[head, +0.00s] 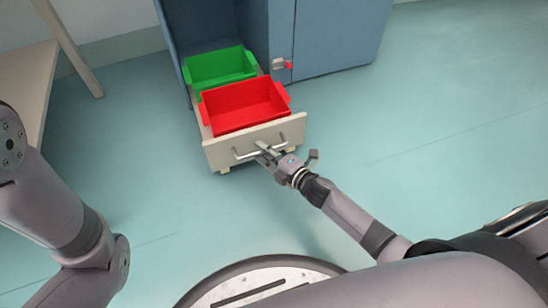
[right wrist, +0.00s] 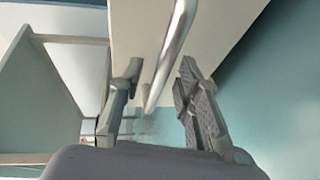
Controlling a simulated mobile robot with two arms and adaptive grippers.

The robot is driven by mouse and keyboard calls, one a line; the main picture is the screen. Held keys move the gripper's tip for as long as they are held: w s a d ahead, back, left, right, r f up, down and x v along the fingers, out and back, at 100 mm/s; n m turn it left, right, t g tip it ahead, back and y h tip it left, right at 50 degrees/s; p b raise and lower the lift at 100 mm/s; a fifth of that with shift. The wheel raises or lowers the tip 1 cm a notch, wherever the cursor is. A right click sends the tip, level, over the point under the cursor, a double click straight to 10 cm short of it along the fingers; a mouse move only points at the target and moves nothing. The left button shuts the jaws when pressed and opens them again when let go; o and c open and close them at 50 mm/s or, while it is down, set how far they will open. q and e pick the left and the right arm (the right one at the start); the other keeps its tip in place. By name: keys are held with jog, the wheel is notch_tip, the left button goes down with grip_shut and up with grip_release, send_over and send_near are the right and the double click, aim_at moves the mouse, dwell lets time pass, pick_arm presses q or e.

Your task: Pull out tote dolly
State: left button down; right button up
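The tote dolly is cream-coloured, with a front panel (head: 285,133) and a metal bar handle (head: 243,154). It sits partly out of the blue cabinet's opening and carries a red tote (head: 245,107) in front and a green tote (head: 220,67) behind. My right gripper (head: 264,150) is at the handle's right part. In the right wrist view, the handle bar (right wrist: 165,60) runs between the two fingers of the gripper (right wrist: 160,68), which are apart with gaps visible beside the bar. My left arm shows at the left of the head view, but its gripper is out of view.
The blue cabinet (head: 340,35) stands behind, with a small red-and-grey latch-like part (head: 282,64) on its near edge. A pale table (head: 25,85) with a wooden leg is at the left. The teal floor (head: 440,130) is clear to the right and in front of the dolly.

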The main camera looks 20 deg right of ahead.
jog(key=v, duration=1.1)
jog(key=shift+s, duration=0.2)
jog(key=shift+r, duration=0.15)
